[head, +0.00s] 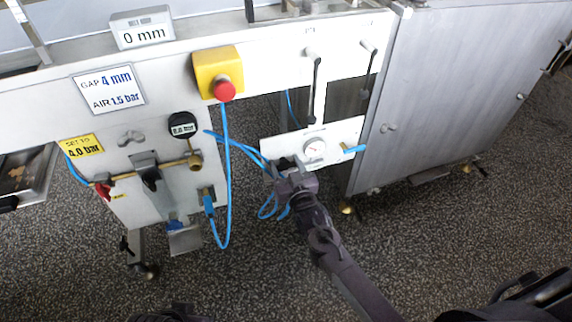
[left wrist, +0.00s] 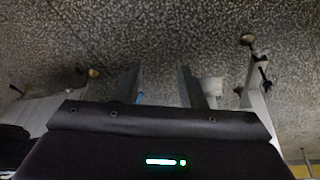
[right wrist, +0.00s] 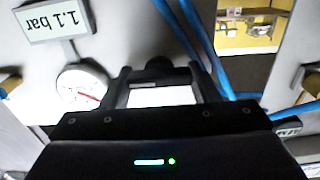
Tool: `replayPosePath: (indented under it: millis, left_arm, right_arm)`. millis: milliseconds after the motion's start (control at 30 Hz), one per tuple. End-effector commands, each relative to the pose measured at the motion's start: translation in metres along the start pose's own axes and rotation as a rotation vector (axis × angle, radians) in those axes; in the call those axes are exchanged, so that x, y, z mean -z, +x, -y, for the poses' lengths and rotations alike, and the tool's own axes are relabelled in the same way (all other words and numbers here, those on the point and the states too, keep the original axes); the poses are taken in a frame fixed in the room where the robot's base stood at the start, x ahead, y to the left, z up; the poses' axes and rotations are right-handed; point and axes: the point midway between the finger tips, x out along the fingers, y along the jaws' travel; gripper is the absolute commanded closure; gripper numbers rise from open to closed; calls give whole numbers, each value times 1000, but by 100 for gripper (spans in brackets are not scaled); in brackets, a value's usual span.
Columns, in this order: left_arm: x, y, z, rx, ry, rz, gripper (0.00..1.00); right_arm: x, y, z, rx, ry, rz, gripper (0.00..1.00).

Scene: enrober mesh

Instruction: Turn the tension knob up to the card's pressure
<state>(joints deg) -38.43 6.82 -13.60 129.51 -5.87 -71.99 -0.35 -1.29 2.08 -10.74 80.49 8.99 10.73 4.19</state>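The white card (head: 108,89) reads GAP 4 mm and AIR 1.5 bar. My right gripper (head: 289,168) is at the small white panel (head: 350,133), just left of its round dial gauge (head: 314,149). In the right wrist view a black knob (right wrist: 160,68) lies between the fingertips of my right gripper (right wrist: 160,78). The fingers stand wide apart; I cannot tell whether they touch the knob. The dial (right wrist: 82,88) and a display (right wrist: 56,20) reading 1.1 bar are on the left there. My left gripper (left wrist: 160,85) is open and empty over the floor.
A yellow card (head: 83,147) reads SET TO 4.0 bar, near a round black gauge (head: 182,126). A red stop button (head: 224,91) sits on a yellow box. Blue hoses (head: 226,190) hang beside my right gripper. A display (head: 143,33) reads 0 mm. Speckled floor lies in front.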

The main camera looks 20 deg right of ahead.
Motion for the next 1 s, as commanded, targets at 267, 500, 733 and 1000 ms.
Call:
replayPosePath:
  millis: [267,500,733,1000]
  left_arm:
    - [0,0,0,-1,0,-1,64]
    - [0,-2,0,-1,0,1,64]
    - [-6,-9,4,8,-13,50,64]
    - [-11,-10,16,29,-31,104,64]
  right_arm:
    - [0,0,0,0,-2,0,24]
    - [0,-5,0,0,-2,1,24]
    - [0,-41,0,0,-2,4,24]
    - [0,-75,0,0,-2,1,24]
